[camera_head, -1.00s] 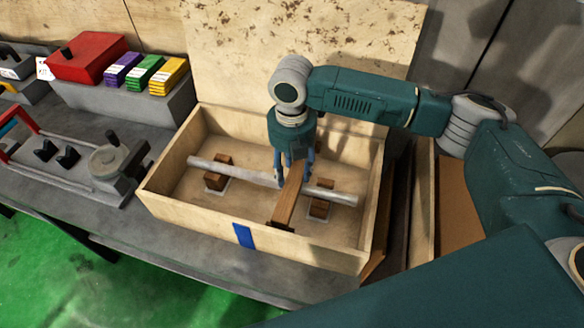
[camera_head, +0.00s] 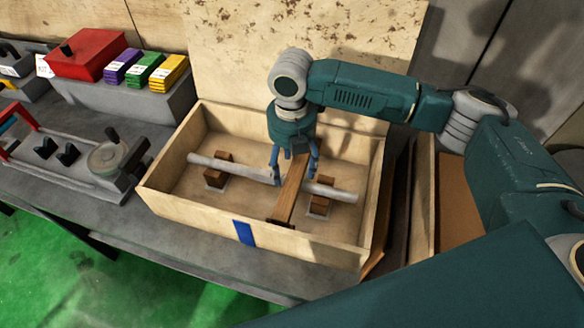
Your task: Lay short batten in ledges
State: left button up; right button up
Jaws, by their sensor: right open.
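The short batten (camera_head: 287,194) is a brown wooden strip inside the plywood crate (camera_head: 190,222). It runs front to back and crosses above the grey rod (camera_head: 235,171). Its near end sits at a small dark ledge (camera_head: 280,222) on the inside of the front wall. Its far end is hidden under my right gripper, so I cannot tell how it rests there. My right gripper (camera_head: 294,174) points down with its fingers open, one on each side of the batten, apart from it. My left gripper is out of view.
The rod rests on two brown wooden blocks (camera_head: 216,177) in the crate. A blue stripe (camera_head: 244,234) marks the front wall. A red box (camera_head: 87,55) and coloured packs (camera_head: 167,73) stand at the back left. A handwheel fixture (camera_head: 108,157) stands left of the crate.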

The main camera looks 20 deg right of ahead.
aim_at(292, 173)
notch_tip(292, 173, up, 11)
jog(key=b, duration=0.2)
jog(key=shift+r, duration=0.15)
dwell(0.4)
